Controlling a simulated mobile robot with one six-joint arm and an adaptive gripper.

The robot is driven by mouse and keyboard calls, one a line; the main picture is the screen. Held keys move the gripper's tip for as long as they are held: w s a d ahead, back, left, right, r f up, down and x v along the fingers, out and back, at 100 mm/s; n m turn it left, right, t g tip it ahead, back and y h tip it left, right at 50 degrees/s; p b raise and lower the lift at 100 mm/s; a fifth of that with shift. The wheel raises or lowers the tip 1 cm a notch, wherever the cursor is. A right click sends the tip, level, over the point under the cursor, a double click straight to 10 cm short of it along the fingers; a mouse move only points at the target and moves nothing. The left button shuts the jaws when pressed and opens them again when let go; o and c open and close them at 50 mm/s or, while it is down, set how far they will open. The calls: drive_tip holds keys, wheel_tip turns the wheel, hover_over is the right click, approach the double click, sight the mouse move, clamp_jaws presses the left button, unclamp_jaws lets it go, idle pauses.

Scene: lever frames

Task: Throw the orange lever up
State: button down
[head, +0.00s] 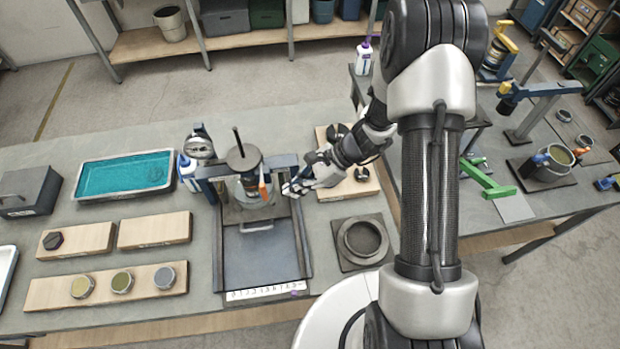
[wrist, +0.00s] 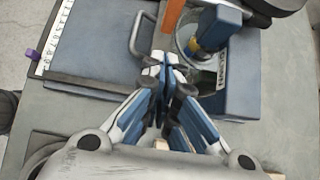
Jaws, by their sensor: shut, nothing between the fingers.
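The orange lever (head: 263,188) is a short bar on the front right side of a dark press-like device (head: 243,160) on the grey bench. In the wrist view the orange lever (wrist: 173,14) enters from the top edge, and only its lower part shows. My gripper (head: 287,189) is shut and empty, just right of the lever in the head view. In the wrist view my gripper (wrist: 164,68) has its fingertips together, just below the lever's end. I cannot tell whether they touch it.
A handle (wrist: 140,34) stands beside the lever in the wrist view. A teal tray (head: 125,174) and wooden boards (head: 155,229) lie left of the device. A round-holed block (head: 362,240) is at right.

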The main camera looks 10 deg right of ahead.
drive_tip(key=shift+w+a+r, duration=0.1)
drive_tip(key=shift+a+r, duration=0.05)
drive_tip(key=shift+a, duration=1.6)
drive_tip(key=shift+f+y+b, duration=0.2)
drive_tip(key=shift+y+b, duration=0.2)
drive_tip(key=shift+b, duration=0.3)
drive_tip(key=shift+a+f+y+b, duration=0.4)
drive_tip(key=shift+y+b, duration=0.5)
drive_tip(key=shift+b, duration=0.7)
drive_tip(key=shift+a+f+y+b, duration=0.25)
drive_tip(key=shift+a+y+b, duration=0.6)
drive_tip(key=shift+b, duration=0.1)
drive_tip(key=shift+a+f+y+b, duration=0.25)
drive_tip(key=shift+a+y+b, duration=0.55)
drive_tip(key=shift+y+b, duration=0.15)
drive_tip(key=shift+a+f+y+b, duration=0.25)
drive_tip(key=shift+a+y+b, duration=0.55)
drive_tip(key=shift+b, duration=0.15)
drive_tip(key=shift+w+a, duration=0.1)
